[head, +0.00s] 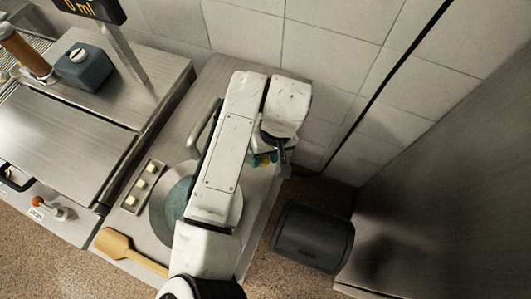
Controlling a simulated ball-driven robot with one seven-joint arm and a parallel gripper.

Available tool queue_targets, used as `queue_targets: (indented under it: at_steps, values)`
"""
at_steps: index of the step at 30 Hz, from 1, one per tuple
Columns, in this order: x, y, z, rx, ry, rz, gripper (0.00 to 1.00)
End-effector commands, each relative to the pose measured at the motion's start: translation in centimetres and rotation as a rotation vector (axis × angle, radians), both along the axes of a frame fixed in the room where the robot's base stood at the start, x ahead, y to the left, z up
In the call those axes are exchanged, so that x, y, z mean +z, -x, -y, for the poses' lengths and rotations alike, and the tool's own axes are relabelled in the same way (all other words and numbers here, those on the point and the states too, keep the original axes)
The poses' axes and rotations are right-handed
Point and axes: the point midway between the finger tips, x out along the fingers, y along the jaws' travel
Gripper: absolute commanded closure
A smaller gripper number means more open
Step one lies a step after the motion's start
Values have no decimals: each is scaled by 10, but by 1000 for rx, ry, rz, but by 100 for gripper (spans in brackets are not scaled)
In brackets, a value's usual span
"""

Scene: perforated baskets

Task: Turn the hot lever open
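My arm reaches over a metal counter with a round basin (165,210), and its end bends down at the counter's far right. My gripper (281,152) is partly in view there as dark parts. Its fingertips are hidden or too small to tell whether they are open. Small teal and yellow parts (262,159) show right beside it; I cannot tell what they belong to. A curved metal pipe (203,126) rises behind the basin, partly covered by my arm. An orange-tipped lever (39,204) sits on the left unit's front, above a small unreadable label. No lever clearly marked hot is visible.
A wooden spatula (122,244) lies at the counter's front left, beside a panel with pale buttons (143,187). A dark bin (313,237) stands right of the counter.

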Motion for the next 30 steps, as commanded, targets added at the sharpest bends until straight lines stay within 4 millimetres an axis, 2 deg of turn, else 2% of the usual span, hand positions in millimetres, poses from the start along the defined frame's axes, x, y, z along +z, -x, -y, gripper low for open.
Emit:
queue_targets:
  at_steps: [2, 12, 22, 30]
  values:
    - [0, 0, 0, 0, 0, 0, 66]
    - [0, 0, 0, 0, 0, 0, 98]
    - [1, 1, -2, -47, 1, 1, 99]
    - [0, 6, -10, -217, 1, 2, 99]
